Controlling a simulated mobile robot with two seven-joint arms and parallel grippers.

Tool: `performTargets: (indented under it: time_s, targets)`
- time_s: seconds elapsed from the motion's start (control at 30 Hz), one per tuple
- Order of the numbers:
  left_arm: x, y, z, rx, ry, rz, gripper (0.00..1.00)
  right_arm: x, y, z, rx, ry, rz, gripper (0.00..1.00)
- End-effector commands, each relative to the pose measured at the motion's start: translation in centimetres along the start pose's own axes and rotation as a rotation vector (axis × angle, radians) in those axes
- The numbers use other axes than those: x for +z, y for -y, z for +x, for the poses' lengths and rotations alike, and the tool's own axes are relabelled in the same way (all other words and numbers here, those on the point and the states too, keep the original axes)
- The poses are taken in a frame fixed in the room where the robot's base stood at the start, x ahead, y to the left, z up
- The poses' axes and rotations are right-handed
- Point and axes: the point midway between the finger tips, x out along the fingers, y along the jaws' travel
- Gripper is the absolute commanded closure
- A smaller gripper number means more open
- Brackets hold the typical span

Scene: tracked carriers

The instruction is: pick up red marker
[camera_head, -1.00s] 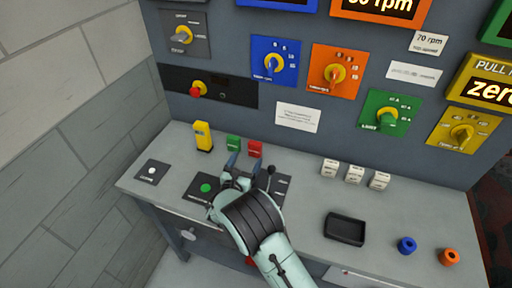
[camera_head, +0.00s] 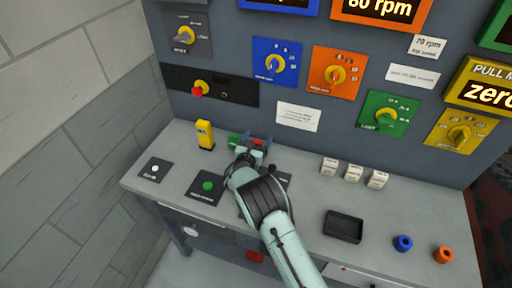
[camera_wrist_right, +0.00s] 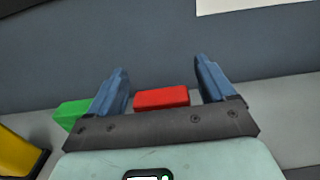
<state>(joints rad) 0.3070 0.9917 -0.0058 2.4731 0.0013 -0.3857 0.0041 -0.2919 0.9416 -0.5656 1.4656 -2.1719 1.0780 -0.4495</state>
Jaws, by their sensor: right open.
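The red marker (camera_head: 256,141) is a small red block standing at the back of the bench, mostly hidden behind my right gripper (camera_head: 256,143) in the head view. In the right wrist view the red marker (camera_wrist_right: 162,98) shows between the two blue fingers of my right gripper (camera_wrist_right: 161,85), with space on both sides. The jaws are open and empty. I cannot tell how far down the fingers reach beside it. My left gripper is not in view.
A green block (camera_head: 234,139) stands just left of the red one, close to the left finger. A yellow post (camera_head: 204,135) stands farther left. The panel wall with knobs rises behind. Three white blocks (camera_head: 353,172) and a black tray (camera_head: 343,227) sit to the right.

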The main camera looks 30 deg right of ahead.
Motion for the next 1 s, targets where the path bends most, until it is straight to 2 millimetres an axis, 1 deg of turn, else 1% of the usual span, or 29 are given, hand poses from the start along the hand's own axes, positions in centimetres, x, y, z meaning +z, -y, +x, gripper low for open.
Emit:
performTargets:
  time_s: [0.07,0.1,0.17,0.2,0.23,0.53,0.67,0.77,0.87,0.97,1.0]
  targets:
    - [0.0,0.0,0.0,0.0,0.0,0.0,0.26,0.0,0.0,0.0,0.0,0.0,0.0,0.17]
    - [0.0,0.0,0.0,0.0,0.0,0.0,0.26,0.0,0.0,0.0,0.0,0.0,0.0,0.3]
    - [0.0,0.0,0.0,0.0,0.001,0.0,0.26,0.0,0.0,0.0,0.0,0.0,0.0,0.5]
    - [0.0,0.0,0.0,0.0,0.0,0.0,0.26,0.0,0.0,0.0,0.0,0.0,0.0,0.63]
    - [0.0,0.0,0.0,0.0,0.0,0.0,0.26,0.0,0.0,0.0,0.0,0.0,0.0,0.72]
    - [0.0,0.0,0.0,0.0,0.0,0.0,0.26,0.1,0.0,0.0,-0.001,0.001,0.001,0.73]
    - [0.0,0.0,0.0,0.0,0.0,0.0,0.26,0.7,0.0,0.0,-0.001,0.001,0.003,0.73]
    - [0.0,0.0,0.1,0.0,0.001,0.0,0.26,1.7,0.0,0.0,-0.001,0.002,0.004,0.73]
    - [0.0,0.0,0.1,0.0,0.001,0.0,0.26,3.5,0.0,0.0,-0.001,0.003,0.006,0.73]
    - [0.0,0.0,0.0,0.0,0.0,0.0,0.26,6.0,0.0,-0.1,-0.001,0.003,0.009,0.73]
    - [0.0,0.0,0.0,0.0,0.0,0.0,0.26,7.1,0.0,-0.1,0.0,0.003,0.009,0.73]
